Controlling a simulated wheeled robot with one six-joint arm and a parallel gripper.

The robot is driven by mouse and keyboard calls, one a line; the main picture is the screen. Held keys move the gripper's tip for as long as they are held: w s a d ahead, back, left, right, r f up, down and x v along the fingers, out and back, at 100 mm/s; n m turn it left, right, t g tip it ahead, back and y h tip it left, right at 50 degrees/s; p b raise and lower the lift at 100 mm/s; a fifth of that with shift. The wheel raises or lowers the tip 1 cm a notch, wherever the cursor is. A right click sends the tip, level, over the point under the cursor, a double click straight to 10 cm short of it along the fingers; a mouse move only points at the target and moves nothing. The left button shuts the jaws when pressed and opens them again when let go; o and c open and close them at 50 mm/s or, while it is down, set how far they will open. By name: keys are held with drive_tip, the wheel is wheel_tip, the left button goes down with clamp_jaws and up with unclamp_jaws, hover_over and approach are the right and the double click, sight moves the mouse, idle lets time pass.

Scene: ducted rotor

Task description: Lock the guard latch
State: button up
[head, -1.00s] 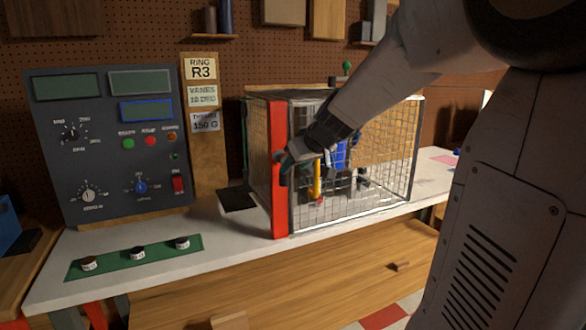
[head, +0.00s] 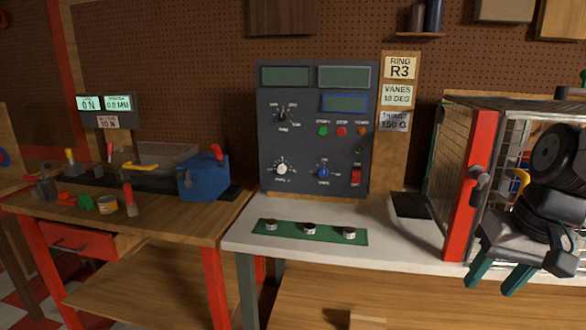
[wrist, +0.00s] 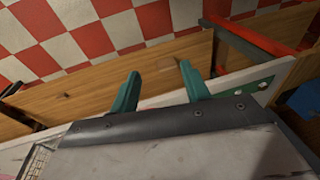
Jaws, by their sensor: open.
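The guard is a wire-mesh cage with a red front post (head: 470,190) at the right of the head view. The guard latch (head: 479,182), a dark round knob with a grey handle pointing down, sits on this post. My gripper (head: 497,281) is below and right of the latch, in front of the cage, apart from the latch. Its two teal fingers are spread with nothing between them. In the wrist view the open gripper (wrist: 160,70) points toward the floor and drawer fronts; the latch is not visible there. My wrist hides part of the cage front.
A control panel (head: 315,130) stands left of the cage on the white bench (head: 240,235). A green strip (head: 290,233) with three small knobs lies in front of it. A wooden bench with a blue toolbox (head: 203,177) is at left.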

drive_tip(key=s+a+n+h, duration=0.1)
drive_tip(key=s+a, duration=0.3)
drive_tip(key=s, duration=0.6)
drive_tip(key=shift+a+n+g+h, duration=0.3)
drive_tip(key=shift+a+n, duration=0.1)
drive_tip(key=shift+n, duration=0.3)
drive_tip(key=shift+s, duration=0.1)
idle(0.8)
